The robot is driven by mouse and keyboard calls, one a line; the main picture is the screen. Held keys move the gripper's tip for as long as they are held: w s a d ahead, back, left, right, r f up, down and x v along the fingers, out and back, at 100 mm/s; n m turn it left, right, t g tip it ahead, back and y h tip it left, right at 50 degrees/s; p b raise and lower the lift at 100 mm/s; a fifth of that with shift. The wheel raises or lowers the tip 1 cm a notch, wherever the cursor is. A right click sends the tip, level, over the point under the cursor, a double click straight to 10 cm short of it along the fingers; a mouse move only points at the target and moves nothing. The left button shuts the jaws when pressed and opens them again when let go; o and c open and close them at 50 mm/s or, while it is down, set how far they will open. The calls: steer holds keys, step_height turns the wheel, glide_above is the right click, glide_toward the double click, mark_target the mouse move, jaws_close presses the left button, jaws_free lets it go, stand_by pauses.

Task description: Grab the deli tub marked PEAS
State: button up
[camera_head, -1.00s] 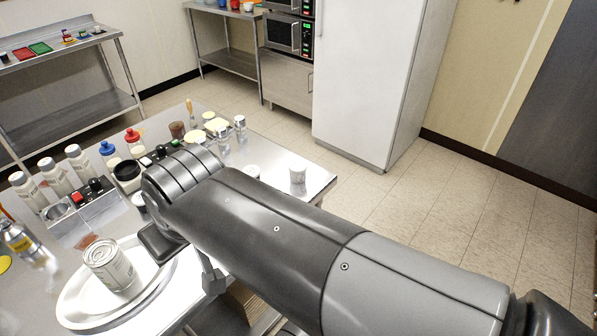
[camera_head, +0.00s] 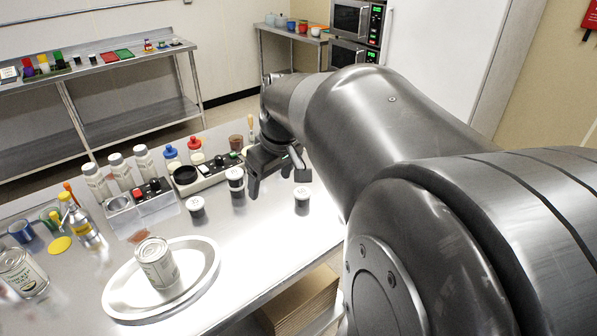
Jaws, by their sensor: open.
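A white oval tray (camera_head: 205,268) holds a metal can (camera_head: 157,262) at the front. Another can (camera_head: 22,272) is at the left edge. A control box (camera_head: 205,172), squeeze bottles (camera_head: 172,155) and white bottles (camera_head: 97,181) line the back.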

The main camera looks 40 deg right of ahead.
steer(key=d+f+g, duration=0.1)
steer(key=d+f, duration=0.2)
steer(key=d, duration=0.6)
steer(key=d+f+n+g, duration=0.1)
steer(key=d+f, duration=0.3)
steer(key=d, duration=0.5)
steer(key=d+f+n+g, duration=0.1)
steer(key=d+f, duration=0.2)
steer(key=d, duration=0.7)
steer(key=shift+w+f, duration=0.1)
steer(key=shift+f, duration=0.05)
step_height(320, 180, down, 5)
steer(key=shift+f, duration=0.1)
steer(key=f, duration=0.5)
steer(key=shift+w+a, duration=0.15)
steer(key=shift+w, duration=0.1)
steer(key=c, duration=1)
